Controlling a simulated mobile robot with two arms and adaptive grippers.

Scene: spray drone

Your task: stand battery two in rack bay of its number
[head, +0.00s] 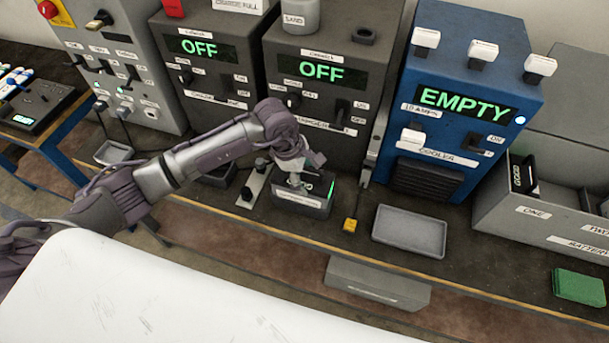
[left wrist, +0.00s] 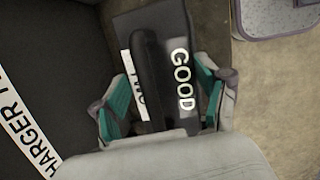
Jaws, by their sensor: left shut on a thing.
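My left gripper (head: 298,172) is shut on the black handle of a dark battery (head: 300,200) at the foot of the middle grey machine. In the left wrist view the gripper (left wrist: 160,110) has its teal pads on both sides of the handle. The battery (left wrist: 182,35) there shows a lit GOOD display and a white label, partly hidden by the handle. I cannot tell whether the battery is clear of the surface under it. The grey rack (head: 500,215) at the right has a bay marked ONE, with a GOOD battery (head: 522,174) standing in it, and more labels rightward. My right gripper is out of view.
A grey tray (head: 410,231) and a yellow-ended tool (head: 350,225) lie between battery and rack. The blue cooler (head: 465,85), reading EMPTY, stands behind the tray. A green block (head: 579,286) lies in front of the rack. A white surface (head: 190,290) fills the lower left.

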